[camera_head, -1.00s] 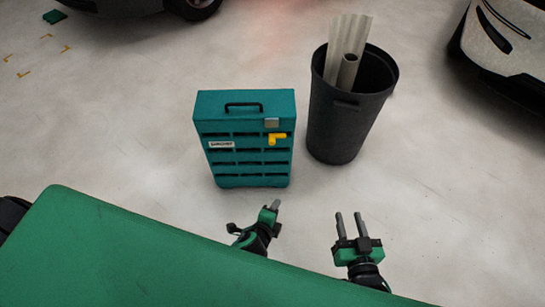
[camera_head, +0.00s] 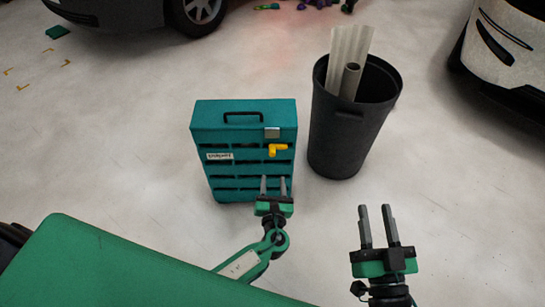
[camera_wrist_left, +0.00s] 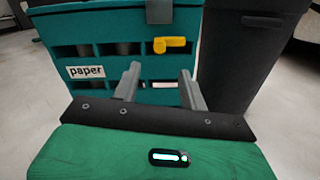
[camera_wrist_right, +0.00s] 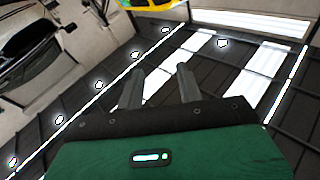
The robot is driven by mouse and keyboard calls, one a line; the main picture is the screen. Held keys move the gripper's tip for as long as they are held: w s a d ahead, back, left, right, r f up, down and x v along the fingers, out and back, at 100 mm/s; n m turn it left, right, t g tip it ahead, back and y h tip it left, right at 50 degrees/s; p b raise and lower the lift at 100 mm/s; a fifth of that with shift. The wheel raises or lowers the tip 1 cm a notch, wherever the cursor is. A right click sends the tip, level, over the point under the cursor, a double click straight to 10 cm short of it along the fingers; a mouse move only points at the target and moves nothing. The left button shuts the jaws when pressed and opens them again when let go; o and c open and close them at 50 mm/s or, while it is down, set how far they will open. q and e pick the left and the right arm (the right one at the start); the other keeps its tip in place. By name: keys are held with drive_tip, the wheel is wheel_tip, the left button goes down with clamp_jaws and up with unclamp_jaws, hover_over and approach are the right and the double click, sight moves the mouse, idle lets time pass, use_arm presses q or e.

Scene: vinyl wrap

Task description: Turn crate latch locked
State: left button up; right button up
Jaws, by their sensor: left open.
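A teal slatted crate (camera_head: 243,113) stands upright on the floor with a black handle on top and a "paper" label (camera_wrist_left: 86,72) on its front. A yellow L-shaped latch (camera_head: 278,150) sits at the front's upper right, below a grey metal plate (camera_head: 272,133). In the left wrist view the latch (camera_wrist_left: 170,45) lies roughly level, its long part pointing right. My left gripper (camera_head: 273,186) is open and empty in front of the crate's lower right, below the latch. My right gripper (camera_head: 377,226) is open and empty, apart from the crate, pointing up.
A black bin (camera_head: 340,135) with pale rolls (camera_head: 350,75) stands just right of the crate. Parked cars are at the back left (camera_head: 195,12) and right (camera_head: 512,60). A green surface (camera_head: 120,265) fills the lower left. The floor left of the crate is clear.

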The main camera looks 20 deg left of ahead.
sight(272, 157)
use_arm(q)
drive_tip(key=shift+b+x, duration=0.9)
drive_tip(key=shift+x, duration=4.55)
use_arm(e)
wheel_tip(272, 157, up, 8)
drive_tip(key=d+t, duration=0.2)
drive_tip(key=t, duration=0.3)
drive_tip(key=shift+s+d+r+t+y, duration=0.25)
drive_tip(key=shift+s+d+t+y, duration=0.05)
drive_tip(key=shift+s+d, duration=0.1)
use_arm(q)
drive_tip(key=shift+f, duration=0.1)
clamp_jaws()
